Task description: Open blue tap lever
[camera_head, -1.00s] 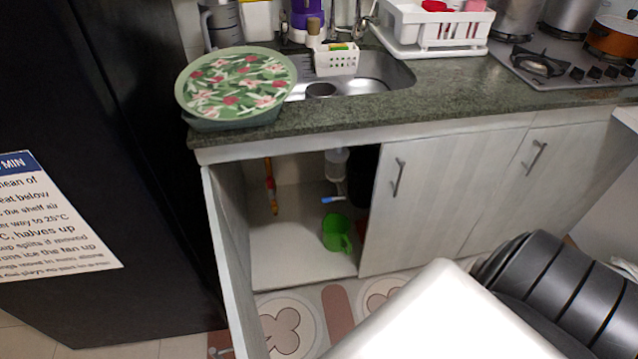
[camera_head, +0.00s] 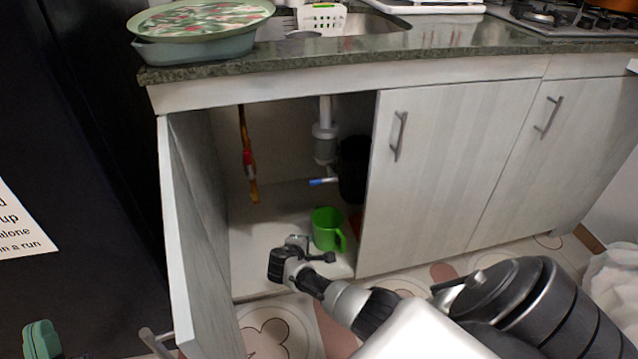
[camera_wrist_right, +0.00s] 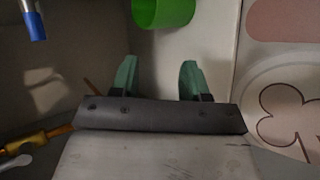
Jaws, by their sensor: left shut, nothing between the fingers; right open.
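The blue tap lever (camera_head: 323,181) is inside the open cabinet under the sink, near the white drain pipe and a dark container. It also shows at the top left of the right wrist view (camera_wrist_right: 35,24). My right arm reaches into the cabinet opening. In the right wrist view my right gripper (camera_wrist_right: 160,66) is open and empty, with its two green fingers apart. It is low near the cabinet floor, away from the lever. My left gripper (camera_head: 40,340) is at the bottom left of the head view, shut and empty, outside the open door.
A green mug (camera_head: 327,229) stands on the cabinet floor close to my right gripper. A yellow and red hanging thing (camera_head: 248,160) is at the left inside. The open cabinet door (camera_head: 195,235) bounds the left side; a closed door (camera_head: 440,170) bounds the right.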

